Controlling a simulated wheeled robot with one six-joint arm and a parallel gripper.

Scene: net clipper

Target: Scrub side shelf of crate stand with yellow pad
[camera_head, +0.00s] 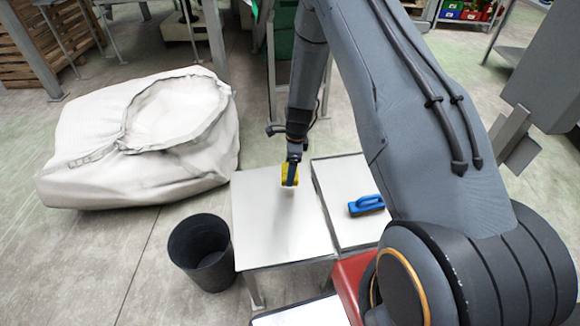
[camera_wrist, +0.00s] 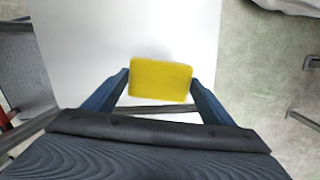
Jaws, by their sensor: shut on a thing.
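The yellow pad (camera_wrist: 160,79) is held between the two blue fingers of my gripper (camera_wrist: 160,88) in the wrist view. In the head view the pad (camera_head: 284,178) shows at the end of my arm, with my gripper (camera_head: 292,172) shut on it. The pad is over the far part of the pale side shelf (camera_head: 265,238). I cannot tell whether the pad touches the surface. In the wrist view the shelf's pale top (camera_wrist: 100,30) lies below and beyond the pad.
A dark bin (camera_head: 203,252) stands left of the shelf. A large white sack (camera_head: 90,135) lies on the floor behind it. Something red (camera_head: 350,283) is near my arm's base.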

